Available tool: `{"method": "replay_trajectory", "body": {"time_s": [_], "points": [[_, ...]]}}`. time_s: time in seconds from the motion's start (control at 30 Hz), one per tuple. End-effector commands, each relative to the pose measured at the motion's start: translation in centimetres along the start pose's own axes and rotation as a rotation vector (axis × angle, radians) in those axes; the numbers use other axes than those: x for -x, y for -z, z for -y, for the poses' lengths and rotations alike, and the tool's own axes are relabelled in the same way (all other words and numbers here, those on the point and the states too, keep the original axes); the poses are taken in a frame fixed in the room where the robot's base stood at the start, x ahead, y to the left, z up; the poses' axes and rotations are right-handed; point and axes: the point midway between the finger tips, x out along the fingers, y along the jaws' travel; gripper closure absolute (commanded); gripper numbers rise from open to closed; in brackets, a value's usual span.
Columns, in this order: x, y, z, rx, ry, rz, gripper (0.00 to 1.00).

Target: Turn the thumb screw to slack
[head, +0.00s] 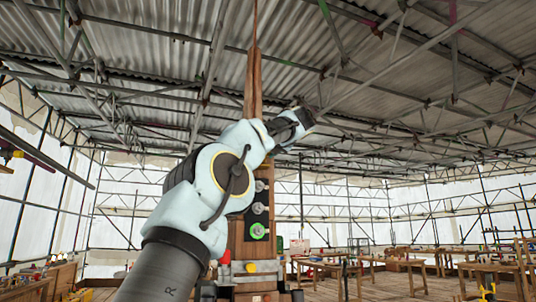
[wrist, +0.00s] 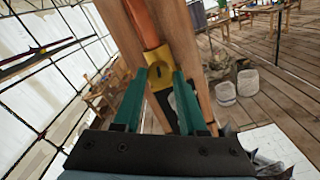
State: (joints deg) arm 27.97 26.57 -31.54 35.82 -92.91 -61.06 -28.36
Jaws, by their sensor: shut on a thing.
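A yellow piece with a dark slot, which looks like the thumb screw (wrist: 160,68), sits on the wooden post at the foot of an orange-brown rod in the wrist view. My gripper (wrist: 163,78) has its two green fingers on either side of this piece, shut on it with a gap between them. Its exact shape is partly hidden by the fingers. In the head view my arm reaches up across the post (head: 254,85), and the fingers and the screw are hidden behind the wrist.
Two pale buckets (wrist: 247,81) stand on the plank floor. Workbenches (head: 415,262) stand at the back right. Scaffold poles and a corrugated roof surround the space.

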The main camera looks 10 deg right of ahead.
Motion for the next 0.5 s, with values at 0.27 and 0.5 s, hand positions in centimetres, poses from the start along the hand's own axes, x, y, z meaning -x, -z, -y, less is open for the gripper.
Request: {"method": "replay_trajectory", "body": {"time_s": [0.27, 0.5], "points": [[-0.08, 0.34, 0.23, 0.151, 0.0, -0.008, 1.0], [-0.08, 0.32, 0.29, 0.207, 0.001, -0.008, 1.0]]}}
